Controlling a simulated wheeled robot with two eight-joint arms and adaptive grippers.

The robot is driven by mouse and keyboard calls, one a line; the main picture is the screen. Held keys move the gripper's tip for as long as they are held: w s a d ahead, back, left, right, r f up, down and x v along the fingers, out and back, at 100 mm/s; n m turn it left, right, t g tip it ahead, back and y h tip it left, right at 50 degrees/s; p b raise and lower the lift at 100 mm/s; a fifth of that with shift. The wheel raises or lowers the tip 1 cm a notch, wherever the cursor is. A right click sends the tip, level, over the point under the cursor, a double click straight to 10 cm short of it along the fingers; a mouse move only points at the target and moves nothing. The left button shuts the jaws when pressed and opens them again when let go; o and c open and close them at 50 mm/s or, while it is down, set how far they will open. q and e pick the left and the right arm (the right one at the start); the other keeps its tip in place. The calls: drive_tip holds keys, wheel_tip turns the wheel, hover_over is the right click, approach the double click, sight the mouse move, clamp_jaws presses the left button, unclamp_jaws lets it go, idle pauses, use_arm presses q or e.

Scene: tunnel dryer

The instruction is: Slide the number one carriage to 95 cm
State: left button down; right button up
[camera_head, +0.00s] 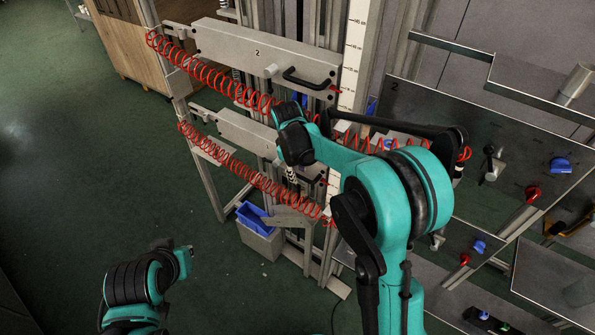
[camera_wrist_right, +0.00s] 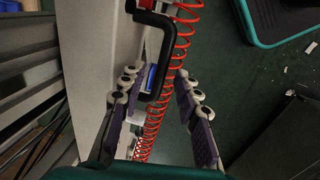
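The number one carriage (camera_head: 237,131) is the lower grey plate in the head view, below the number two carriage (camera_head: 225,42). My right arm hides part of its right side. A white scale (camera_head: 355,45) stands upright to the right; its small figures are hard to read. My right gripper (camera_head: 291,176) is in front of the number one carriage, partly hidden by my wrist. In the right wrist view the gripper (camera_wrist_right: 156,76) is open, its fingers apart on either side of a black handle (camera_wrist_right: 155,20) on a pale plate. I cannot tell whether they touch it.
Red coiled hoses (camera_head: 215,78) hang across both carriages. A blue bin (camera_head: 252,217) stands below. Panels with coloured knobs (camera_head: 560,165) are at right, and a wooden cabinet (camera_head: 130,45) is at upper left. Green floor at left is free.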

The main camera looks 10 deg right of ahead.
wheel_tip(320, 180, up, 12)
drive_tip(key=s+a, duration=0.1)
drive_tip(key=shift+s+a+f, duration=0.2)
drive_tip(key=shift+s+a, duration=0.05)
drive_tip(key=shift+s, duration=0.1)
drive_tip(key=s+d+m+t+y+b, duration=0.1)
drive_tip(key=s+d+m+t+b, duration=0.3)
drive_tip(key=s, duration=1)
drive_tip(key=s+d+f+m+t+p, duration=0.1)
drive_tip(key=s+d+f+m, duration=0.1)
drive_tip(key=s+f+m, duration=0.3)
drive_tip(key=s+f, duration=0.1)
drive_tip(key=s, duration=0.3)
drive_tip(key=shift+s+d+t+y, duration=0.2)
drive_tip(key=shift+s+t+y, duration=0.1)
drive_tip(key=shift+f, duration=0.1)
idle(0.5)
